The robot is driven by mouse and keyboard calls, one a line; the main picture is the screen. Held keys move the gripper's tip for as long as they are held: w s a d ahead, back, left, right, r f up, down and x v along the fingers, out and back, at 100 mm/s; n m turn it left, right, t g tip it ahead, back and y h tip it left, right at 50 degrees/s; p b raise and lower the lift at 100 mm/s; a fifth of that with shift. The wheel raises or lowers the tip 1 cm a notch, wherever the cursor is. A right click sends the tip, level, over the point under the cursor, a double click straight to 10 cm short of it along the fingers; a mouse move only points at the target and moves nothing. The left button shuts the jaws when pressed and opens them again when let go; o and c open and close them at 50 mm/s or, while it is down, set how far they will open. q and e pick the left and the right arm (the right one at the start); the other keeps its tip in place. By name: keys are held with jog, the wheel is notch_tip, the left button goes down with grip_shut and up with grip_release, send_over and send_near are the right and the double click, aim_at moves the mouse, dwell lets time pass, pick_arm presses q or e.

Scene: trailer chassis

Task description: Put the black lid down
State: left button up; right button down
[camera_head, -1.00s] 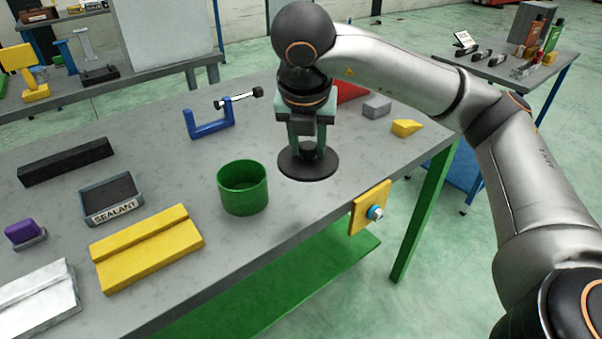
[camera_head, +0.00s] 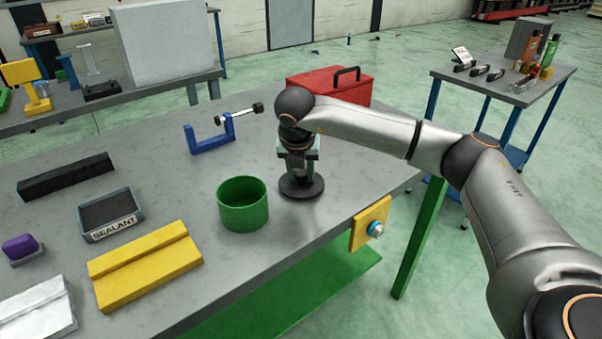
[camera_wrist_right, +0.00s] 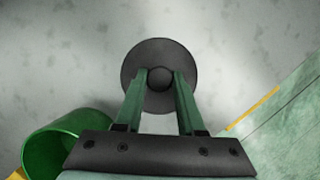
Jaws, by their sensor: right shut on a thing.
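The black lid (camera_head: 313,190) is a flat round disc with a knob, just right of the green open pot (camera_head: 243,215) on the grey workbench (camera_head: 345,172). My right gripper (camera_head: 299,171) points down and is shut on the lid's knob. In the right wrist view the lid (camera_wrist_right: 158,50) lies flat below the fingers, with the knob (camera_wrist_right: 159,78) between them. The lid is level and at or very near the bench top; I cannot tell whether it touches. The pot (camera_wrist_right: 60,145) shows at lower left there, apart from the lid. My left gripper is not in view.
A blue clamp (camera_head: 210,140) and a red toolbox (camera_head: 318,83) stand behind. A sealant tray (camera_head: 110,228), a yellow block (camera_head: 145,265) and a black bar (camera_head: 65,176) lie to the left. The bench edge with a yellow plate (camera_head: 370,222) is in front.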

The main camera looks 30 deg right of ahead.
jog(key=shift+f, duration=0.3)
jog(key=shift+f, duration=0.2)
jog(key=c, duration=0.5)
grip_release()
jog(key=shift+r, duration=0.15)
